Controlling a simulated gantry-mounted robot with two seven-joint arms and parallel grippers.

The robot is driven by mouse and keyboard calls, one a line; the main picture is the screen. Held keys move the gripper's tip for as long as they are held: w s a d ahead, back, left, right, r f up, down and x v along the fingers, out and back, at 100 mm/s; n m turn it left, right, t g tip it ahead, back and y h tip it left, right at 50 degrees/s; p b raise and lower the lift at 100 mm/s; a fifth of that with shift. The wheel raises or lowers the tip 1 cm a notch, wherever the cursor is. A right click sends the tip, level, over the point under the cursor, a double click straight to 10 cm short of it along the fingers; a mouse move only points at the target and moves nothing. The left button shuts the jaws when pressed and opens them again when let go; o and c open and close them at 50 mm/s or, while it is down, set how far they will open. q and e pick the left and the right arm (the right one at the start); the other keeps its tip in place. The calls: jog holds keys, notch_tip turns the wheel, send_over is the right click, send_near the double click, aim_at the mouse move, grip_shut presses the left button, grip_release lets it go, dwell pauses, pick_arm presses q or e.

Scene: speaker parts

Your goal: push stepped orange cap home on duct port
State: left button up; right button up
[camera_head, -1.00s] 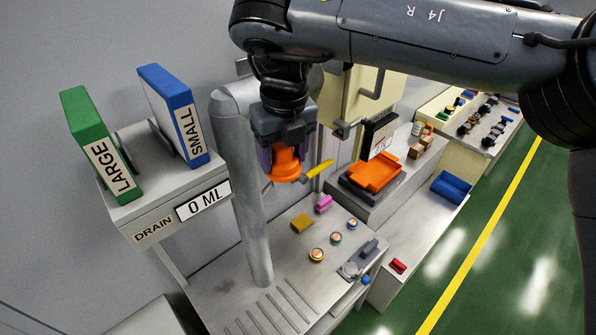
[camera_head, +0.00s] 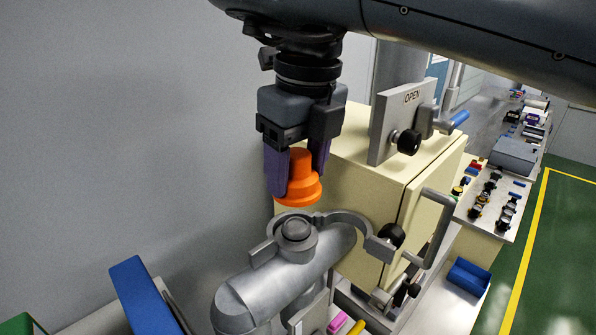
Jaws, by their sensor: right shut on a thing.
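The stepped orange cap (camera_head: 301,181) is held between the purple fingers of my right gripper (camera_head: 296,178), wide end down. It hangs above the grey duct, apart from it as far as I can tell. The duct port (camera_head: 296,230) is a short round stub on top of the grey duct (camera_head: 258,290), with a grey ring clamp (camera_head: 345,217) standing open around or beside it. My left gripper is not in view.
A cream cabinet (camera_head: 350,160) with an OPEN plate (camera_head: 403,120) and a grey handle (camera_head: 436,215) stands right behind the duct. A blue block (camera_head: 145,297) is at lower left. A bench (camera_head: 512,195) with small parts lies at right. A plain wall fills the left.

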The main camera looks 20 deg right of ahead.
jog(key=shift+w+r, duration=0.1)
dwell(0.4)
jog(key=b, duration=0.3)
send_over(296, 224)
jog(key=shift+f, duration=2.55)
jog(key=shift+f+b, duration=0.4)
jog(key=shift+f, duration=0.2)
jog(key=shift+f+b, duration=0.4)
jog(key=shift+f, duration=0.55)
jog(key=o, duration=1.3)
jog(key=shift+r, duration=0.1)
jog(key=shift+o, duration=0.3)
